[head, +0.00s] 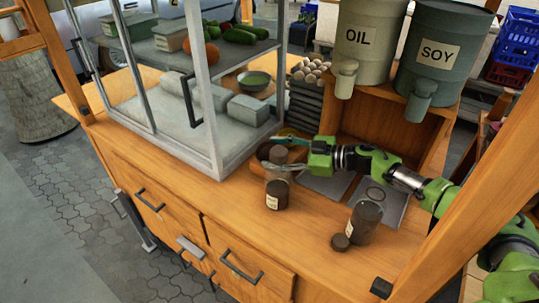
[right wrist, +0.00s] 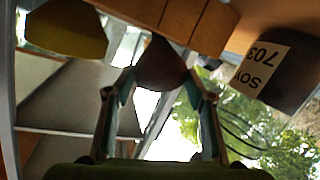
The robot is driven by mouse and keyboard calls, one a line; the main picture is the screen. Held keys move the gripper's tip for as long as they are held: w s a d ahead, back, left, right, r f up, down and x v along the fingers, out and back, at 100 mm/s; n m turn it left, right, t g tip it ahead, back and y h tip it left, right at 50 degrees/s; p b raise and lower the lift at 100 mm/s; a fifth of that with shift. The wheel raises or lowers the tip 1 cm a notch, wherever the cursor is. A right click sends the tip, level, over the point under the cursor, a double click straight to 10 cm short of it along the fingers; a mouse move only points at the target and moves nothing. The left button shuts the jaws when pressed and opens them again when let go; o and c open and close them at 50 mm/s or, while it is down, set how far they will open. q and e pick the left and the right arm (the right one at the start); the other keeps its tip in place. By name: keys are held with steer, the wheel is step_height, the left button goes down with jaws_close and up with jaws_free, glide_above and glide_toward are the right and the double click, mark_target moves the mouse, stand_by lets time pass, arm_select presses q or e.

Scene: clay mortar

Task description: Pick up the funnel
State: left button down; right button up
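My right gripper (head: 285,151) reaches in from the right over the wooden counter. Its two fingers are spread, one on each side of a dark brown piece (head: 278,156). In the right wrist view, my right gripper (right wrist: 160,74) has this brown piece (right wrist: 160,62) between its fingertips. There it tapers like a cone, so it looks like the funnel, but I cannot be sure. The fingertips come close to its sides; firm contact does not show. A small dark labelled jar (head: 276,198) stands just below it in the head view. My left gripper is not in view.
An orange-brown bowl (head: 262,153) is partly hidden behind the brown piece. A glass case (head: 217,160) stands left; oil (head: 362,45) and soy (head: 441,50) containers sit on a wooden shelf.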

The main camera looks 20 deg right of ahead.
steer(key=shift+c, duration=0.2)
steer(key=shift+r+p, duration=0.5)
steer(key=shift+p, duration=0.1)
steer(key=r+p, duration=0.1)
steer(key=p, duration=0.1)
steer(key=r+p, duration=0.1)
steer(key=r, duration=0.1)
steer(key=shift+s+d+p, duration=0.1)
steer(key=shift+d+p, duration=0.1)
steer(key=shift+p, duration=0.2)
steer(key=f+v, duration=0.2)
steer(key=v, duration=0.6)
steer(key=d+f+v, duration=0.1)
steer(key=f+v, duration=0.1)
steer(key=v, duration=0.7)
steer(key=r+p, duration=0.5)
steer(key=shift+s+a, duration=0.1)
steer(key=shift+s, duration=0.15)
